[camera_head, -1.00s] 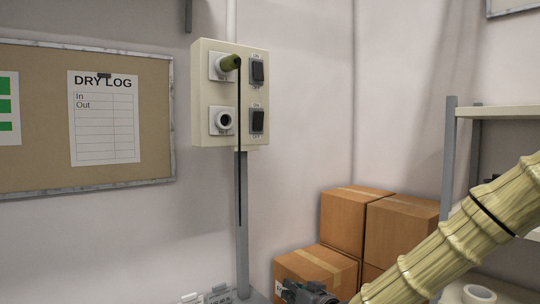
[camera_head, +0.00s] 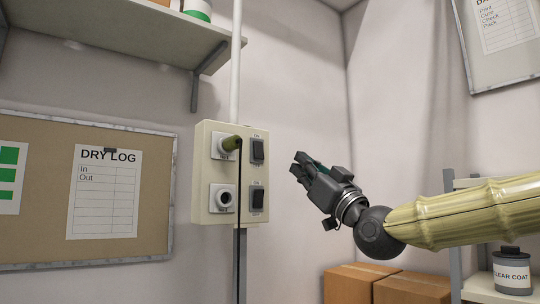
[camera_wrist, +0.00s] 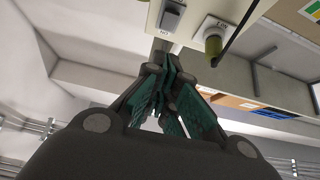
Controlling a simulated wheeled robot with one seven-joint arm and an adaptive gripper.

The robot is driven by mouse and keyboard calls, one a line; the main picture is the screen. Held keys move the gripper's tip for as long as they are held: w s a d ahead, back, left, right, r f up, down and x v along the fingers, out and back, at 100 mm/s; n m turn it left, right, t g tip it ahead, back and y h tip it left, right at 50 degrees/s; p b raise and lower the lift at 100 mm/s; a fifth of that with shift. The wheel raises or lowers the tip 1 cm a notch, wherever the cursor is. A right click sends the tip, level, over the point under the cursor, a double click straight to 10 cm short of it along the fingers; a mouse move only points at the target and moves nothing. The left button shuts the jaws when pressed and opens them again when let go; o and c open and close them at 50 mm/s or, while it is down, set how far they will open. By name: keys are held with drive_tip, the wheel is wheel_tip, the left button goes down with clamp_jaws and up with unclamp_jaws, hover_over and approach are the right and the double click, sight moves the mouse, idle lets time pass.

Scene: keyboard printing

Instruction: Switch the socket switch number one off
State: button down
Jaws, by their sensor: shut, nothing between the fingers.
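A cream socket box (camera_head: 212,222) hangs on the wall, with two sockets on its left and two dark rocker switches on its right. The upper switch (camera_head: 257,150) is beside the socket that holds an olive plug (camera_head: 231,143) with a black cord. My gripper (camera_head: 297,164) is shut and empty, to the right of the box, apart from the switches. In the wrist view, the shut fingers (camera_wrist: 172,62) point toward the box, with one switch (camera_wrist: 171,17) and the plug (camera_wrist: 213,45) at the top.
A corkboard (camera_head: 40,200) with a dry log sheet is left of the box. A shelf (camera_head: 130,40) is above. Cardboard boxes (camera_head: 360,284) and a clear coat can (camera_head: 511,270) are at lower right. The wall between box and gripper is bare.

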drive_tip(key=p, duration=0.6)
approach(260, 144)
wheel_tip(260, 144, up, 3)
drive_tip(key=w+a, duration=0.1)
drive_tip(key=w, duration=0.1)
drive_tip(key=shift+w+a+f+p, duration=0.1)
drive_tip(key=shift+w+a+p, duration=0.4)
drive_tip(key=shift+w+p, duration=0.05)
